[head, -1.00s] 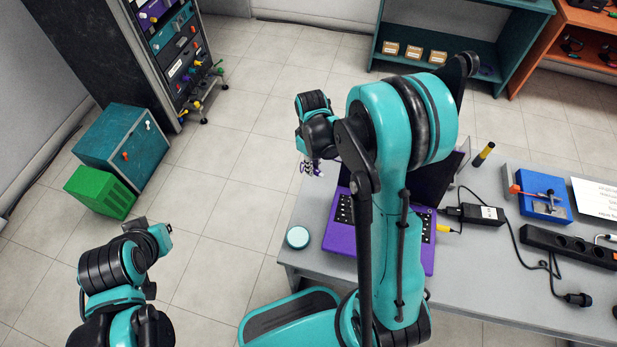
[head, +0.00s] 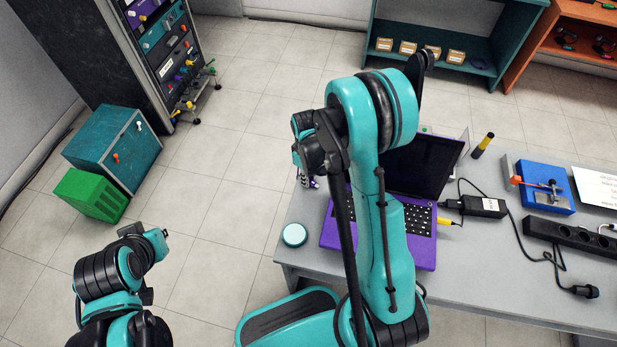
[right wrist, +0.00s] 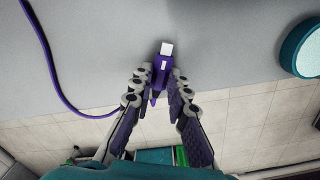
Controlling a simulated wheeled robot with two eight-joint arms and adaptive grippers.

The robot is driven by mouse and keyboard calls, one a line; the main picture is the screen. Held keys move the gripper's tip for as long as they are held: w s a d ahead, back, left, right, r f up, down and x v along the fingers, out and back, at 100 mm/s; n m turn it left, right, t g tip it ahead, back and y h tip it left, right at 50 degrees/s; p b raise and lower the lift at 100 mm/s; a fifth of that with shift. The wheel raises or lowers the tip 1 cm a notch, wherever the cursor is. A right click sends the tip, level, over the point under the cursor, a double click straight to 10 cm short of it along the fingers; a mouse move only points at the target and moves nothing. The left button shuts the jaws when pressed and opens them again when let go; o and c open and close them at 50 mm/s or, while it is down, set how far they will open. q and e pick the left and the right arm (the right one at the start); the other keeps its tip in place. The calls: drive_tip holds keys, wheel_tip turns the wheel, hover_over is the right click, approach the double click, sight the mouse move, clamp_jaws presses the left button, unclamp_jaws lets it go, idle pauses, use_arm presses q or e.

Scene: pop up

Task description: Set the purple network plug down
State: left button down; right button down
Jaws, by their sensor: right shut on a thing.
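The purple network plug (right wrist: 161,68), with a pale clear tip, is between the fingertips of my right gripper (right wrist: 160,82) in the right wrist view. The gripper is shut on it, and the tip points away from the fingers over the grey desk (right wrist: 230,40). I cannot tell whether the plug touches the desk. A purple cable (right wrist: 48,55) curves over the desk on the left. In the head view my right gripper (head: 306,181) is at the desk's left edge, beside the purple laptop (head: 330,232); the plug is too small to tell there. My left gripper's fingers are not visible.
A round teal-rimmed disc (head: 294,235) lies near the desk's left edge. A black power adapter (head: 482,206), a blue device (head: 546,187) and a power strip (head: 570,238) are to the right. A green crate (head: 92,196) stands on the floor at left.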

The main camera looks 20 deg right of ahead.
drive_tip(key=c, duration=1.9)
unclamp_jaws()
drive_tip(key=shift+f, duration=0.25)
drive_tip(key=o, duration=0.4)
drive_tip(key=shift+r, duration=0.1)
drive_tip(key=shift+r, duration=0.1)
drive_tip(key=shift+r+p, duration=0.35)
wheel_tip(320, 180, up, 12)
drive_tip(key=f+p, duration=0.1)
drive_tip(key=p, duration=0.3)
drive_tip(key=shift+s+a+r+m+t, duration=0.75)
drive_tip(key=shift+s+r+m+t, duration=0.4)
drive_tip(key=shift+s+r, duration=1.3)
drive_tip(key=shift+s+a+r+m+t, duration=0.85)
drive_tip(key=shift+s+r+t, duration=0.55)
drive_tip(key=shift+s+r, duration=0.95)
drive_tip(key=shift+s+a+r+m+t, duration=0.7)
drive_tip(key=shift+s+r+m+t, duration=0.5)
drive_tip(key=shift+s+r, duration=1.25)
